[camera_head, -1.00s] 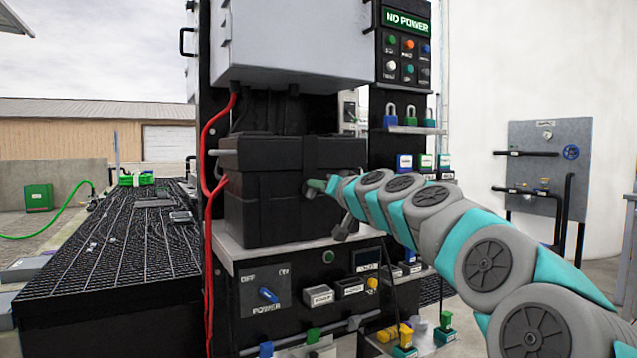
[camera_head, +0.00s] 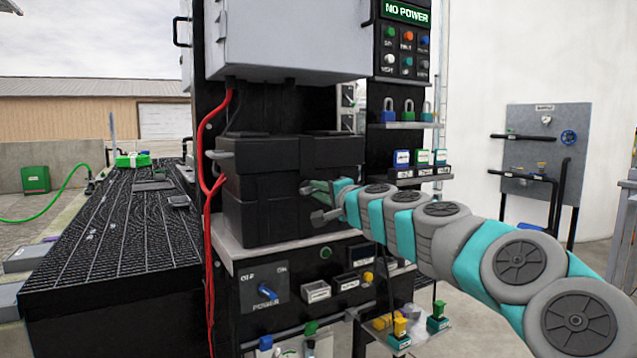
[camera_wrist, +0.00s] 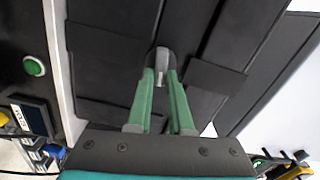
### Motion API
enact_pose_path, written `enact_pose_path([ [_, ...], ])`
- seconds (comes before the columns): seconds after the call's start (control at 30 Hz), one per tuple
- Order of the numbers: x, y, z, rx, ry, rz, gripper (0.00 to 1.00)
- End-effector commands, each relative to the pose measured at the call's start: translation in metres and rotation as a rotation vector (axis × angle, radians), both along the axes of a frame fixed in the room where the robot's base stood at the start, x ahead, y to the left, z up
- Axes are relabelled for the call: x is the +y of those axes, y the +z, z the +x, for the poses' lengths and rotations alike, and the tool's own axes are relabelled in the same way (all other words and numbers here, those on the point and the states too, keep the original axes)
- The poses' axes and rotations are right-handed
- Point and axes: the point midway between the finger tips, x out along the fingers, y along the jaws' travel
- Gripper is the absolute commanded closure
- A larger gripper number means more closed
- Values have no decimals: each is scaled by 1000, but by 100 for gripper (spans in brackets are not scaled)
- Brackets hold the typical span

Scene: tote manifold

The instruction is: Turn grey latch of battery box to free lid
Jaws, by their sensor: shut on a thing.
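The black battery box (camera_head: 265,212) stands on a grey shelf of the panel in the head view, its thick black lid (camera_head: 255,155) on top. My gripper (camera_head: 312,202) is at the right part of the box front, below the lid edge. In the wrist view the green fingers of my gripper (camera_wrist: 161,82) close in on the small grey latch (camera_wrist: 162,63), with one finger on each side. The latch stands out from the dark box front. In the head view my gripper hides the latch, and its angle is hard to read there.
A grey cabinet (camera_head: 290,40) hangs close above the box. Red cables (camera_head: 208,215) run down its left side. Below are a blue power switch (camera_head: 268,293) and a green button (camera_head: 326,253). Padlocks (camera_head: 408,110) stand on a shelf to the right.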

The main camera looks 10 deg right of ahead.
Motion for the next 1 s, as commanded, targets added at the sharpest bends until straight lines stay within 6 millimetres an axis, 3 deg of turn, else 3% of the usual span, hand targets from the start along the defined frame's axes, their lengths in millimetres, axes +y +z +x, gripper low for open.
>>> enact_pose_path([
  [0.4, 0, -2, 0, 58, 2, 176, 100],
  [0.97, 0, -3, 0, 66, 0, 199, 100],
  [1.0, 0, -4, 0, 66, 0, 199, 77],
])
